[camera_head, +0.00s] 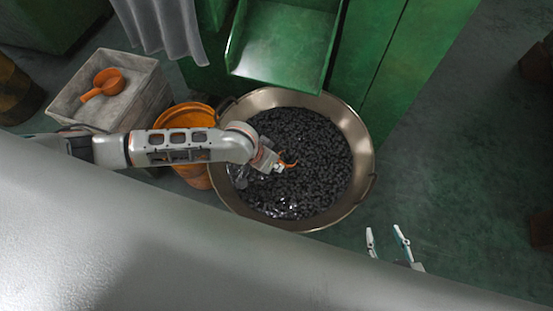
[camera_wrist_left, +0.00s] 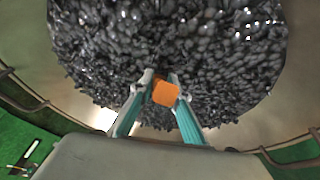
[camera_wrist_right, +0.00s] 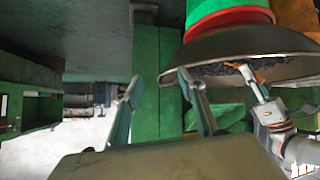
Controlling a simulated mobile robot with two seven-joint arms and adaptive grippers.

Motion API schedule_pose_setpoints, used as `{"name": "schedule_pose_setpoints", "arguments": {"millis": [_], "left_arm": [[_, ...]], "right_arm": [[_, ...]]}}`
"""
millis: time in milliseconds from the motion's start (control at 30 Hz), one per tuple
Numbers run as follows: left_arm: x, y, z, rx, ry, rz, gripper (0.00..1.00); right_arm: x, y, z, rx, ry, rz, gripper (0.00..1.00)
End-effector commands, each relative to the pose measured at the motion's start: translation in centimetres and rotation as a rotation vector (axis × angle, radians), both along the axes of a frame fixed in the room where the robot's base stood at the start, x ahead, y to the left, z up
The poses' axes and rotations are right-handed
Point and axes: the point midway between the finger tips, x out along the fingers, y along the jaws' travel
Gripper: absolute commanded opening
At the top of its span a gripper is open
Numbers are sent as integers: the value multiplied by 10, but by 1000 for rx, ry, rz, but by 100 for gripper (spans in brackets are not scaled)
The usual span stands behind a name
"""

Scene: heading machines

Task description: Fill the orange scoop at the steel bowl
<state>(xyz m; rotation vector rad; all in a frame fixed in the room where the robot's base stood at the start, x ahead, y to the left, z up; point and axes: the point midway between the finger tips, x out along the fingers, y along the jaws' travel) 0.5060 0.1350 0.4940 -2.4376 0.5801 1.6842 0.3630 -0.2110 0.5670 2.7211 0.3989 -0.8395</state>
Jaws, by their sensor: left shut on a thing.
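My left gripper (camera_head: 277,167) is over the bowl, down at the pieces, shut on an orange scoop (camera_head: 289,163). In the left wrist view only a small orange block of the scoop (camera_wrist_left: 165,93) shows between the fingertips; the rest is hidden, and I cannot tell how full it is. My right gripper (camera_head: 388,238) is open and empty, outside the bowl at its lower right. The right wrist view shows the bowl's side (camera_wrist_right: 250,42).
Another orange scoop (camera_head: 103,83) lies in a grey crate (camera_head: 150,85) at the left. An orange bucket (camera_head: 195,177) stands between crate and bowl. A green chute (camera_head: 283,45) overhangs the bowl's back edge.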

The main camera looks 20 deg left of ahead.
Motion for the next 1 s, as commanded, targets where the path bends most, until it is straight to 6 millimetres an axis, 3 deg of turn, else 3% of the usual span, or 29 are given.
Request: {"name": "schedule_pose_setpoints", "arguments": {"millis": [33,100,333,700,1000], "left_arm": [[9,-1,22,-6,-28,1,0],[9,0,31,-11,-39,2,0],[5,2,55,-27,-65,2,0],[-2,5,92,-56,-106,3,0],[-6,7,123,-79,-144,3,0]], "right_arm": [[8,0,16,0,-24,-3,40],[11,-1,20,1,-29,-6,40],[-2,-4,18,1,4,-21,40],[2,4,46,39,-9,-25,40],[-10,12,62,67,11,-22,40]]}}
